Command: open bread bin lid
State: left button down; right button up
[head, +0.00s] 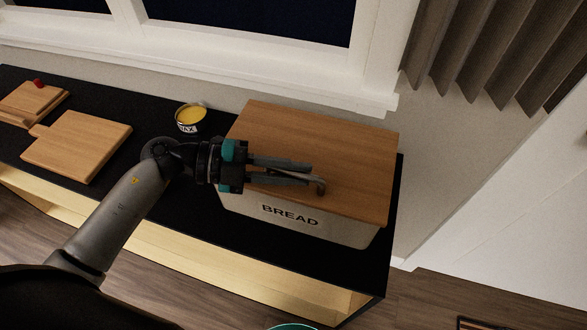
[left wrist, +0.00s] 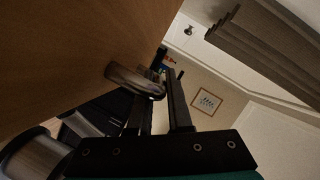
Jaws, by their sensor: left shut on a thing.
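The bread bin (head: 345,228) is a pale box marked BREAD with a brown wooden lid (head: 330,135). It stands at the right end of the black counter. The lid appears to lie flat on the bin, with no clear gap showing. My left gripper (head: 312,180) reaches in from the left over the lid's front part, shut on the metal lid handle (head: 321,188). In the left wrist view the curved handle (left wrist: 132,80) runs from the wooden lid (left wrist: 70,45) to the fingers (left wrist: 163,95). The gripper hides part of the handle. My right gripper is not in view.
A yellow-topped tin (head: 189,119) stands left of the bin, near the wall. Wooden boards (head: 75,145) lie on the counter further left, one with a small red thing (head: 38,83) on it. The window sill (head: 300,75) and a pleated curtain (head: 500,50) are behind.

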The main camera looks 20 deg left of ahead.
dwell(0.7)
pick_arm(q)
jog(key=shift+w+r+p, duration=0.1)
jog(key=shift+r+p, duration=0.25)
jog(key=shift+p, duration=0.25)
jog(key=r+p, duration=0.1)
jog(key=p, duration=0.1)
jog(key=w+r+n+g+p, duration=0.1)
jog(key=r+p, duration=0.1)
jog(key=p, duration=0.1)
jog(key=w+r+n+p, duration=0.1)
jog(key=r+p, duration=0.1)
jog(key=p, duration=0.1)
jog(key=shift+y, duration=0.4)
notch_tip(320, 180, up, 4)
jog(key=n+g+p, duration=0.2)
jog(key=p, duration=0.5)
send_over(302, 161)
jog(key=w+r+n+g+b, duration=0.2)
jog(key=w+r+n+b, duration=0.1)
jog(key=w, duration=0.8)
jog(key=shift+d+r+n+y, duration=0.3)
jog(key=shift+r+n, duration=0.4)
jog(key=shift+r, duration=0.3)
jog(key=shift+w, duration=0.1)
